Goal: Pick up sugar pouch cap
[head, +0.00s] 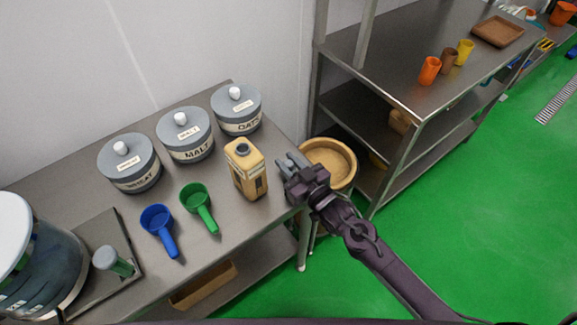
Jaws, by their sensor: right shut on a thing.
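The tan sugar pouch (246,172) stands upright on the steel table, near its right end. Its top has a dark round spout (242,150). My right gripper (289,166) is just right of the pouch, apart from it, over the table's right edge. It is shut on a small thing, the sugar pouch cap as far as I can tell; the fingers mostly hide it. My left gripper is not in view.
Grey-lidded jars of wheat (130,165), malt (186,138) and oats (237,112) line the wall. A blue scoop (158,225) and a green scoop (197,202) lie in front. A round wooden bowl (340,154) is behind my right gripper. Steel shelves (400,75) stand at the right.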

